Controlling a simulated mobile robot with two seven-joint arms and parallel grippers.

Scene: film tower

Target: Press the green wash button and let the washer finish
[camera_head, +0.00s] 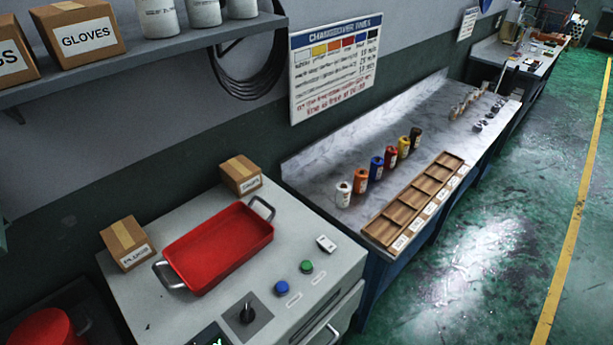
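A green button (306,267) sits on the light grey top of the washer cabinet (335,268), near its right side. A blue button (281,288) is just left of it and nearer to me. Small labels lie in front of both buttons. A black rotary knob (247,312) on a dark plate is further left. A dark display with green marks (217,342) is cut off at the bottom edge. Whether the washer is running cannot be told. Neither of my grippers is in view.
A small white item (326,243) lies near the green button. The bench (330,150) at right holds coloured canisters and a wooden divided tray (415,205). The right floor is clear.

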